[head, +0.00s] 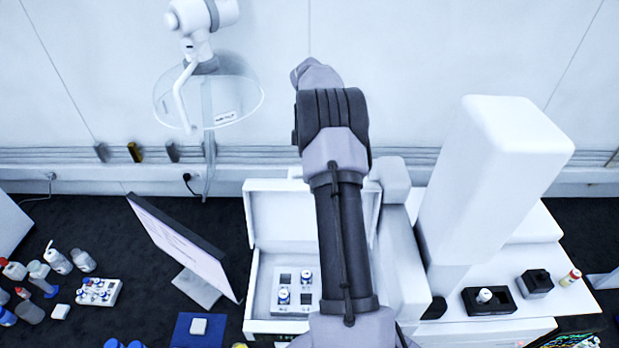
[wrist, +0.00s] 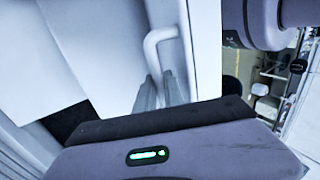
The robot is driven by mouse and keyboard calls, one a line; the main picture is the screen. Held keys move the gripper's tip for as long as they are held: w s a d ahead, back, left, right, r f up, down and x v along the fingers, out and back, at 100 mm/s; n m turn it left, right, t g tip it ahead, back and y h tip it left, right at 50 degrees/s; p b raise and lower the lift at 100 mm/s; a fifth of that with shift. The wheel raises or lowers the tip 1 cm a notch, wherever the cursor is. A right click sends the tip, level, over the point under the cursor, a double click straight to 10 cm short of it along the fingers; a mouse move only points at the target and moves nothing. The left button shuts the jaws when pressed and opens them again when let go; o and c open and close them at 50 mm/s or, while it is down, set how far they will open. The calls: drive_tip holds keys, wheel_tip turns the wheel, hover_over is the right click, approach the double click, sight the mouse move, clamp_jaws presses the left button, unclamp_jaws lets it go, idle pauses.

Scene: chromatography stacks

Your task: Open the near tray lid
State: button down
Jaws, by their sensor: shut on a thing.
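A white box stands mid-picture in the head view, with its white lid (head: 280,216) standing raised at the back. Inside lies a white vial tray (head: 283,304) with blue-banded vials; my arm covers the right part of the box. In the wrist view my gripper (wrist: 159,88) is shut on a white bar handle (wrist: 152,42) at its lower end. The handle is fixed to a pale panel. My gripper is hidden in the head view, so I cannot tell for sure that this panel is the raised lid.
A tall white instrument (head: 485,190) stands close to the right of my arm. A tilted monitor (head: 182,240) stands left of the box. Bottles and a vial rack (head: 98,292) are at the far left. A glass vessel (head: 209,100) hangs at upper left.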

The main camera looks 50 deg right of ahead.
drive_tip(key=shift+w+d, duration=0.1)
drive_tip(key=c, duration=1.5)
unclamp_jaws()
drive_tip(key=shift+o, duration=0.2)
drive_tip(key=shift+r, duration=0.1)
drive_tip(key=shift+r, duration=0.35)
drive_tip(key=r, duration=0.2)
drive_tip(key=shift+s+r+b, duration=0.2)
drive_tip(key=shift+r+b, duration=0.1)
drive_tip(key=shift+b, duration=0.1)
drive_tip(key=s+a+r+b, duration=0.1)
drive_tip(key=s+a+b, duration=0.4)
drive_tip(key=s+a, duration=0.5)
drive_tip(key=shift+s+a+r+b, duration=0.15)
drive_tip(key=shift+s+r+b, duration=0.15)
drive_tip(key=shift+s, duration=0.65)
